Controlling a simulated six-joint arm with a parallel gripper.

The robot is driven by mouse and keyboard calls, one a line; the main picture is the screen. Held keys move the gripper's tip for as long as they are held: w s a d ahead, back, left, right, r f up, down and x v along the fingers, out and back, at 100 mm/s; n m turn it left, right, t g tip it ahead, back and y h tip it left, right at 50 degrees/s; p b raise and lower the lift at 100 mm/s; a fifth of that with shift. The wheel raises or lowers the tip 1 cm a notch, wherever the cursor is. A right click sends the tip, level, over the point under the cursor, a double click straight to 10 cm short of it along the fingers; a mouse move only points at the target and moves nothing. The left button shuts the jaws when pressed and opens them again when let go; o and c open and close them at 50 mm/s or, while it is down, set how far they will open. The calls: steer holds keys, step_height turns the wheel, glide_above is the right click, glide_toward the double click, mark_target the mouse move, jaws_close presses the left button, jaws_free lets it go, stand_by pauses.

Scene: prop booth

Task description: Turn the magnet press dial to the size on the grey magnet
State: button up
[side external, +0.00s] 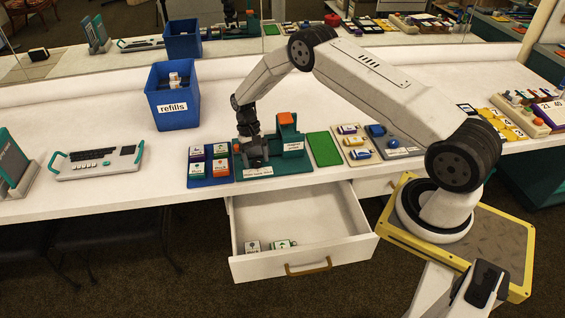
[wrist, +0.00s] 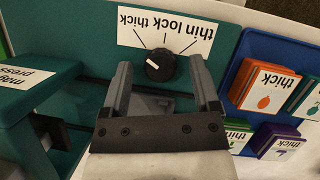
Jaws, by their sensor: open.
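In the wrist view the black dial (wrist: 160,65) has a white pointer mark on its upper left. Its white label (wrist: 175,32) reads thick, lock and thin from left to right. The mark appears to point toward thick. My gripper (wrist: 161,66) is open, with one finger on each side of the dial and gaps between. In the side view my gripper (side external: 254,158) is low at the teal press (side external: 291,141) and hides the dial. A magnet with a dark print (side external: 252,246), possibly the grey one, lies in the open drawer; its size word is unreadable.
A blue tray (side external: 209,183) of several magnets stands left of the press; those readable in the wrist view say thick. A second magnet with green print (side external: 283,245) lies in the drawer (side external: 300,218). A blue refills bin (side external: 172,113) stands behind. A green mat (side external: 324,149) is right of the press.

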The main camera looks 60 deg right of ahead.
steer(key=v, duration=0.7)
steer(key=shift+r, duration=0.35)
steer(key=shift+w, duration=0.1)
steer(key=s+a+r+n+t+h, duration=0.25)
steer(key=s+a+r, duration=0.35)
steer(key=s+r, duration=0.4)
steer(key=s+a+r+n+t, duration=0.1)
steer(key=s+a+r+t, duration=0.1)
steer(key=s, duration=0.4)
steer(key=s+a+r+n+t, duration=0.2)
steer(key=s, duration=0.5)
steer(key=shift+s+a, duration=0.25)
steer(key=shift+s, duration=0.05)
